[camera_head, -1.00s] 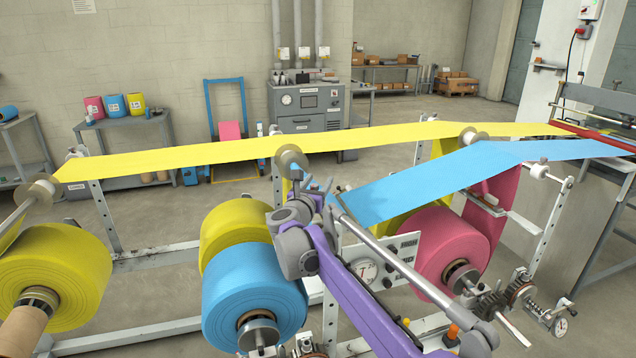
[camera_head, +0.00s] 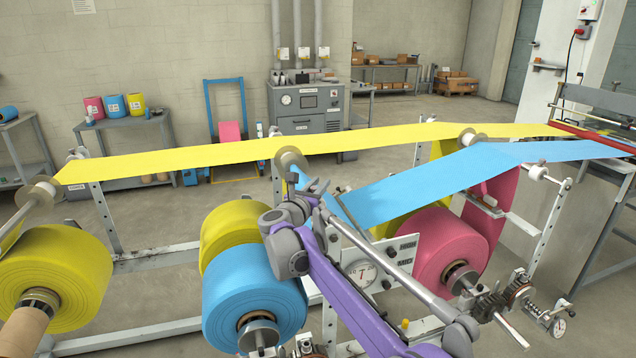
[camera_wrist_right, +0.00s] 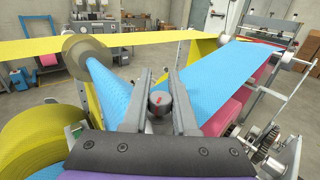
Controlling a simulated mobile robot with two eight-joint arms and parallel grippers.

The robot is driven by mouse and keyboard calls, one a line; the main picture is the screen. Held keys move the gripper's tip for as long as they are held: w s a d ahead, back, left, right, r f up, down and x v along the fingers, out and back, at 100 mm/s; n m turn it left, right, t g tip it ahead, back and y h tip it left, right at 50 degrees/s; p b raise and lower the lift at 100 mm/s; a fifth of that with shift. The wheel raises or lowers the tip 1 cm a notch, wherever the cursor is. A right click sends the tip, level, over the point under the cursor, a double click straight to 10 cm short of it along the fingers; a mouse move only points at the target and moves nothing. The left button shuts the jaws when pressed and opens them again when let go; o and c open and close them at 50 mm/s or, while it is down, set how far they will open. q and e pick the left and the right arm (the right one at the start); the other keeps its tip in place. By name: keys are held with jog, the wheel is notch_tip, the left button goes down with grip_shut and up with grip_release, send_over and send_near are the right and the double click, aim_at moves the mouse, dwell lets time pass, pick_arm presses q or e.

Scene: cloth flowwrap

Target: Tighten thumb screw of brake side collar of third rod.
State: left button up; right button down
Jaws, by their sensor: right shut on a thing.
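The collar beneath is hidden by the gripper. In the head view my wrist covers the thumb screw. My left gripper is not in view.
The blue web (camera_head: 440,182) passes close beside my right gripper, with the yellow web (camera_head: 220,152) behind. Blue (camera_head: 250,295), yellow (camera_head: 60,275) and pink (camera_head: 425,250) rolls sit around the frame. A round gauge (camera_head: 362,274) is right of my wrist.

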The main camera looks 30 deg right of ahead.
jog(key=shift+r+m+g+p, duration=0.15)
jog(key=shift+m+g+p, duration=0.15)
jog(key=shift+m+g, duration=0.1)
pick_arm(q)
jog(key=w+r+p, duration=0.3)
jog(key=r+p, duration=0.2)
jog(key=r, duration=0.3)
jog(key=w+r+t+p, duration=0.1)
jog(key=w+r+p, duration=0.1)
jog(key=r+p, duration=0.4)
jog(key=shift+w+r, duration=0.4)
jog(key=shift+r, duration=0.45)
pick_arm(e)
jog(key=shift+s+d+m+g+h, duration=0.1)
jog(key=shift+s+m+g+h, duration=0.3)
jog(key=shift+m+g, duration=2.05)
jog(key=shift+s+d+m+g+h, duration=0.15)
jog(key=shift+s+m+g, duration=0.85)
jog(key=shift+g, duration=2.4)
jog(key=shift+s+a+m+g+h, duration=0.1)
jog(key=shift+m+g+h, duration=0.15)
jog(key=shift+m+g, duration=2.4)
jog(key=shift+g, duration=0.5)
jog(key=c, duration=0.9)
grip_release()
jog(key=shift+o, duration=1)
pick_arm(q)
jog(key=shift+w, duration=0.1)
pick_arm(e)
jog(key=shift+s, duration=0.1)
